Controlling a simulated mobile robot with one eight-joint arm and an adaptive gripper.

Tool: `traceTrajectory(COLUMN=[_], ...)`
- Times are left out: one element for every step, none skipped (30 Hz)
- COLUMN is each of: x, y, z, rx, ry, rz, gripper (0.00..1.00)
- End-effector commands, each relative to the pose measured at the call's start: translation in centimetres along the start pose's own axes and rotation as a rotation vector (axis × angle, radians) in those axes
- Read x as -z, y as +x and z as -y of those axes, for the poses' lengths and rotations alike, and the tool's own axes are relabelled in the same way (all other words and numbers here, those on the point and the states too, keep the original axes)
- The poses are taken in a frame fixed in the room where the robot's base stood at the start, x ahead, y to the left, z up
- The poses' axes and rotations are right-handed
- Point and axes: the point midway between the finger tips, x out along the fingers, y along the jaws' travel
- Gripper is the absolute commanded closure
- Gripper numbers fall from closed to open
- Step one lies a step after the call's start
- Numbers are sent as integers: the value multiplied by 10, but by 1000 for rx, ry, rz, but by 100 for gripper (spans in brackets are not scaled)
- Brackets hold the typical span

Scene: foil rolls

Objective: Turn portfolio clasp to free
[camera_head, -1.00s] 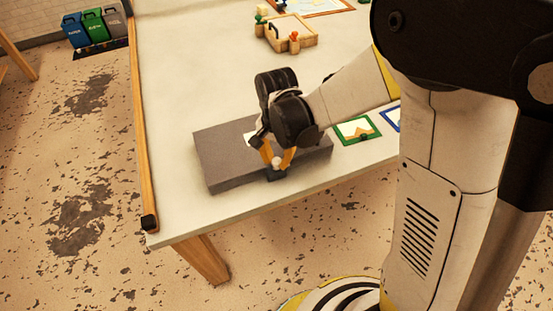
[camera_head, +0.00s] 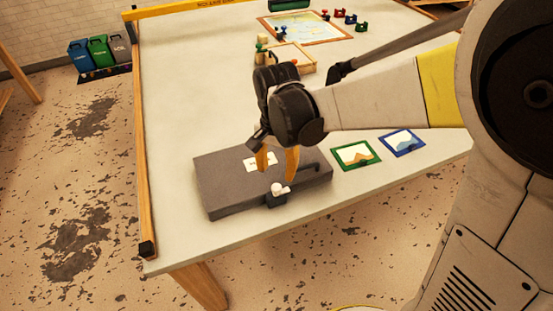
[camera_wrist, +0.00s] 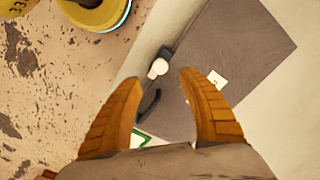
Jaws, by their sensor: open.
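The grey portfolio (camera_head: 225,190) lies flat near the table's front left corner, with a white label (camera_head: 258,163) on top. Its clasp (camera_head: 279,190), a white knob on a dark mount, sits at the front edge. A dark handle shows on the portfolio's right part. My gripper (camera_head: 277,175) is above the portfolio, its orange fingers apart and empty. In the wrist view the white clasp knob (camera_wrist: 158,68) lies beyond the fingertips, roughly between them and apart from both. The portfolio (camera_wrist: 240,50) fills the right of that view.
Two framed pictures, green (camera_head: 356,154) and blue (camera_head: 402,142), lie on the table to the right. A wooden tray (camera_head: 290,65) with small figures and a map board (camera_head: 306,28) are farther back. The table (camera_head: 190,110) is clear behind the portfolio.

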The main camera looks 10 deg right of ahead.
Motion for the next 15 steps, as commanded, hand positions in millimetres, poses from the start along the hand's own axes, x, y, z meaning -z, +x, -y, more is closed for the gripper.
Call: traceTrajectory(x=[0, 0, 0, 0, 0, 0, 0, 0, 0, 0, 0, 0, 0, 0, 0], y=[-10, -16, -23, -27, -31, -35, -38, -40, -42, -43, -44, -44, -45, -44, -44], z=[0, 0, 0, 0, 0, 0, 0, 0, 0, 0, 0, 0, 0, 0, 0], rx=[0, 0, 0, 0, 0, 0, 0, 0, 0, 0, 0, 0, 0, 0, 0], ry=[0, 0, 0, 0, 0, 0, 0, 0, 0, 0, 0, 0, 0, 0, 0], rz=[0, 0, 0, 0, 0, 0, 0, 0, 0, 0, 0, 0, 0, 0, 0], gripper=[52, 52, 52, 52, 52, 52, 52, 52, 52, 52, 52, 52, 52, 52, 52])
